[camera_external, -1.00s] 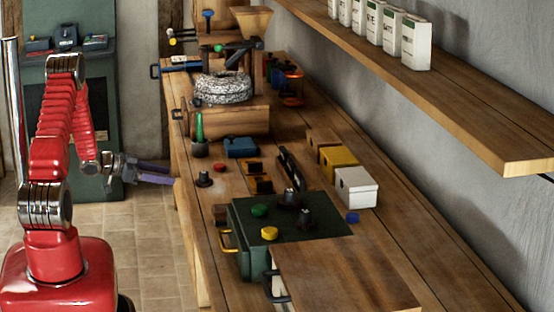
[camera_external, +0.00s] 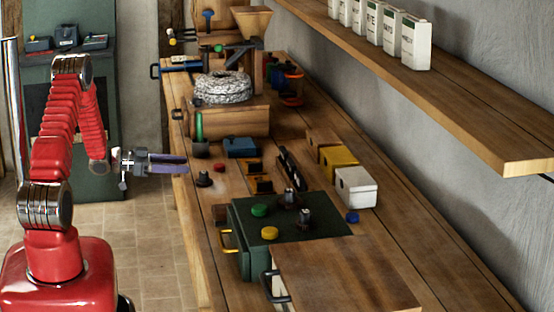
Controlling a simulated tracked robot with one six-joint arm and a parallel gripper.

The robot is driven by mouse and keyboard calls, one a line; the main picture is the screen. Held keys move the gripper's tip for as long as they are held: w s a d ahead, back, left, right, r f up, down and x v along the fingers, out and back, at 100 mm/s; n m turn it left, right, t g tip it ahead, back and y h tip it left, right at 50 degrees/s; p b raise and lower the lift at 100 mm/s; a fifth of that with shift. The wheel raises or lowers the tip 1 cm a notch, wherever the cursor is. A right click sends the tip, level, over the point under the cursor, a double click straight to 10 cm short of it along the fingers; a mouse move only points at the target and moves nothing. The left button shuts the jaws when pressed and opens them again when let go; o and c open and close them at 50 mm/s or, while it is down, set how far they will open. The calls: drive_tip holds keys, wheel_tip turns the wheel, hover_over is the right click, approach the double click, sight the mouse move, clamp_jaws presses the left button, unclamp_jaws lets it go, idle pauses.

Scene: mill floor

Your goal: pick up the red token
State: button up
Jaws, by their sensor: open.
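A small red token (camera_external: 219,167) lies on the wooden workbench, just right of and behind a black knobbed weight (camera_external: 204,180). My gripper (camera_external: 187,163) is at the left edge of the bench, left of the red token and apart from it. Its fingers point right toward the bench, open with nothing between them. Whether the fingertips are over the bench top or just short of it is hard to tell.
A green box (camera_external: 320,228) bears a green token (camera_external: 259,210), a yellow token (camera_external: 269,233) and dark knobbed weights. A blue token (camera_external: 352,217) lies right of it. A blue box (camera_external: 240,147) and a wooden drawer unit (camera_external: 237,122) stand behind the red token.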

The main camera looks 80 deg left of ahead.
approach(217, 165)
drive_tip(key=shift+w+d+f, duration=0.1)
drive_tip(key=shift+w+f, duration=0.15)
drive_tip(key=shift+w, duration=0.4)
drive_tip(key=shift+w+f, duration=0.25)
drive_tip(key=shift+w, duration=0.45)
drive_tip(key=shift+w+f, duration=0.1)
drive_tip(key=shift+w, duration=1.2)
drive_tip(key=shift+w+f, duration=0.15)
drive_tip(key=shift+w, duration=1.15)
drive_tip(key=c, duration=1.1)
drive_tip(key=shift+r, duration=0.1)
wheel_tip(217, 165, up, 10)
drive_tip(key=shift+f, duration=0.1)
